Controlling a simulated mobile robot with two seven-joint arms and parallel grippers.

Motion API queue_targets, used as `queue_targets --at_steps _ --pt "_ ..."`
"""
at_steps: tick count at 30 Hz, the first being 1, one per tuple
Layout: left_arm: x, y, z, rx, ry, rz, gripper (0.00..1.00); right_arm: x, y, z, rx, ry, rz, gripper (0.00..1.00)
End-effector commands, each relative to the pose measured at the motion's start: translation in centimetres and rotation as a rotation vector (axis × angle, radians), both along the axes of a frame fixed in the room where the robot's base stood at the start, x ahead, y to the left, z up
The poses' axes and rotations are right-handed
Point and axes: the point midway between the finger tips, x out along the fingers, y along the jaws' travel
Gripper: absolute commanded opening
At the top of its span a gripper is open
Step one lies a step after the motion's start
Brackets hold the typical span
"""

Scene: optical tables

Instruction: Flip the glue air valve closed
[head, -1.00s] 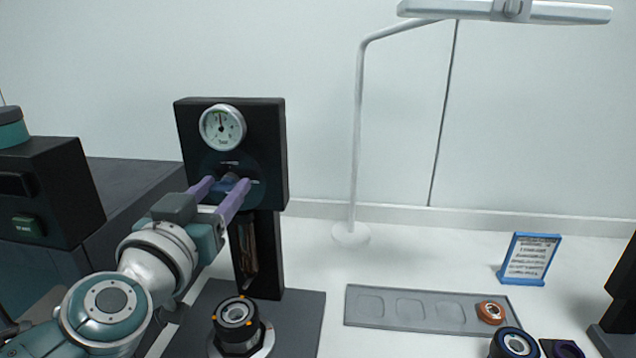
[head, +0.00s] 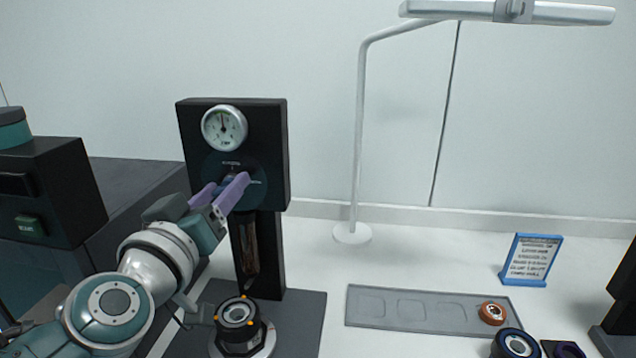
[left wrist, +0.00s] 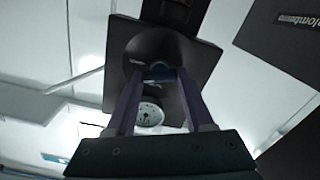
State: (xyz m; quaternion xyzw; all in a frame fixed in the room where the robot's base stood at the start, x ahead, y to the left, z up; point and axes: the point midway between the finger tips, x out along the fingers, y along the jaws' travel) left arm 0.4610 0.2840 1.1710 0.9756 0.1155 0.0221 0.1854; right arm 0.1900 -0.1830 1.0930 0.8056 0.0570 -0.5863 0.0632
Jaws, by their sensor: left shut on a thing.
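The glue air valve is on the front of a black upright panel (head: 271,140), below a round white pressure gauge (head: 224,128). Its blue handle (left wrist: 158,73) shows between the fingers in the left wrist view; in the head view the fingers mostly cover it. My left gripper (head: 236,183) has its two purple fingers at the valve, shut on the handle. The gripper also shows in the left wrist view (left wrist: 157,80). The gauge appears below the handle there (left wrist: 149,114). My right gripper is not in view.
A black fixture with a ring (head: 238,312) stands on the grey base below the panel. A grey tray (head: 400,308) holds an orange ring part (head: 492,313). A lamp post (head: 358,150) and blue-framed sign (head: 530,259) stand behind. The white table between is clear.

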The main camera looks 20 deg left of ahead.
Motion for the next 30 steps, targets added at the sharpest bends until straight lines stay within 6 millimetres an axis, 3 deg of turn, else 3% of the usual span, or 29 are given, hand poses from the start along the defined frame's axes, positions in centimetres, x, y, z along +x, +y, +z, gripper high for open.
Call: queue_targets --at_steps 30 --pt "0.0 0.2 -0.3 -0.921 -0.222 -0.001 0.0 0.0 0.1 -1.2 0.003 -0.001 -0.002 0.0"
